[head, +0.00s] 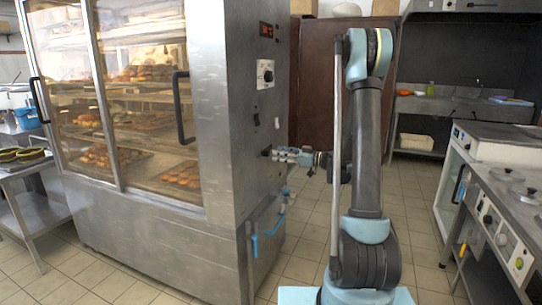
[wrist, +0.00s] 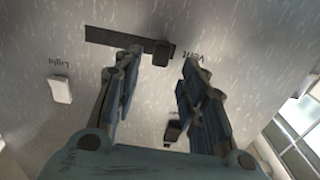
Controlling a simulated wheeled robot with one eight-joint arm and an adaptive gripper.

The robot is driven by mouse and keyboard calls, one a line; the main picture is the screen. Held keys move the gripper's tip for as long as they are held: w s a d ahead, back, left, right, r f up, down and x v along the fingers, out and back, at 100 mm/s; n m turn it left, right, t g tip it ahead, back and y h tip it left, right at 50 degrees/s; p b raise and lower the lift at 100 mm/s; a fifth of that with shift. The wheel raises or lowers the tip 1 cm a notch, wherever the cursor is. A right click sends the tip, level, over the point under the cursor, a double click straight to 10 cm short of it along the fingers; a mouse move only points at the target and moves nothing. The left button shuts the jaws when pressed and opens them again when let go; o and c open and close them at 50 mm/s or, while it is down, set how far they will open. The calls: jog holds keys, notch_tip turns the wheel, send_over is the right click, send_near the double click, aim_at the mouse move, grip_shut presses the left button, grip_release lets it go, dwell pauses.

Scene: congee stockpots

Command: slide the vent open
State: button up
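The vent control is a dark horizontal slot (wrist: 112,38) with a black slider knob (wrist: 162,52) at its right end in the wrist view. The label "Vent" (wrist: 196,54) appears upside down beside it. My gripper (wrist: 161,62) is open, with its two blue-grey fingers spread to either side of the knob and nothing held. I cannot tell whether the fingers touch the knob or the panel. In the head view, my gripper (head: 276,154) is at the steel side panel (head: 229,178) of the glass-fronted cabinet.
A white light switch (wrist: 60,90) sits left of the gripper in the wrist view. Another dark knob (wrist: 173,130) shows between the fingers, nearer the palm.

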aim_at(269, 152)
jog(key=shift+x, duration=2.55)
grip_shut()
